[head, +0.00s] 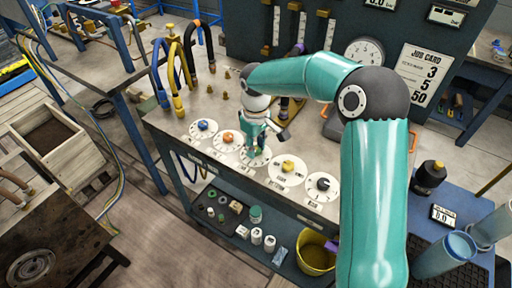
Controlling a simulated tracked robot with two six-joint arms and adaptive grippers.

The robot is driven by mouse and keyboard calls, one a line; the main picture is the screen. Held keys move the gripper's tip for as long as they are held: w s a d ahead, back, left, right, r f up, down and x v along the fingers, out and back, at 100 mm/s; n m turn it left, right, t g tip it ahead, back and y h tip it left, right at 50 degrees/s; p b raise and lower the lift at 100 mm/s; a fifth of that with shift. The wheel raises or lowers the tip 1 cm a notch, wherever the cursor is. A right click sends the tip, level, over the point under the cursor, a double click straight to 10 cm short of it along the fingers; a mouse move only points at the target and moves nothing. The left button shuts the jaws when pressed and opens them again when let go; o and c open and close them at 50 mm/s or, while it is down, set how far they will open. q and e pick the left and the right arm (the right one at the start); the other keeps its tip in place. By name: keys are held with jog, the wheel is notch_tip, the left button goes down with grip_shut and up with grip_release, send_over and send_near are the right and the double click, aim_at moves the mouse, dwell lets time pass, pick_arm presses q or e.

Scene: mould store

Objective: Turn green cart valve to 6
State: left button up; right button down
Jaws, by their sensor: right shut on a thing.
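The cart top (310,211) carries a row of round white dials with valve knobs. From the left I see a blue knob (203,125), an orange knob (228,138), then a dial (256,161) under my right gripper, then a yellow knob (288,165) and a black knob (323,184). My right gripper (254,153) points down at the middle dial and is shut on its knob, the green cart valve. The gripper hides that knob and much of the scale, so I cannot read its setting. My left gripper is not in view.
Curved blue and yellow hoses (177,68) stand at the cart's back left. A panel with a round gauge (364,53) and a job card (424,75) reading 3, 5, 50 stands behind. A yellow bucket (317,256) and small parts sit on the lower shelf.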

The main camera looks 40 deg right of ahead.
aim_at(256, 148)
jog(key=m+b, duration=0.1)
jog(key=m, duration=0.4)
jog(key=shift+w+m, duration=0.1)
jog(key=shift+m, duration=0.2)
jog(key=m+b, duration=0.1)
jog(key=m, duration=0.4)
jog(key=shift+m, duration=0.3)
jog(key=m+b, duration=0.1)
jog(key=m, duration=0.4)
jog(key=shift+d+r, duration=0.1)
jog(key=m, duration=0.5)
jog(key=shift+b, duration=0.4)
jog(key=shift+m, duration=0.4)
jog(key=c, duration=0.8)
grip_release()
notch_tip(256, 148, up, 12)
jog(key=shift+f, duration=0.1)
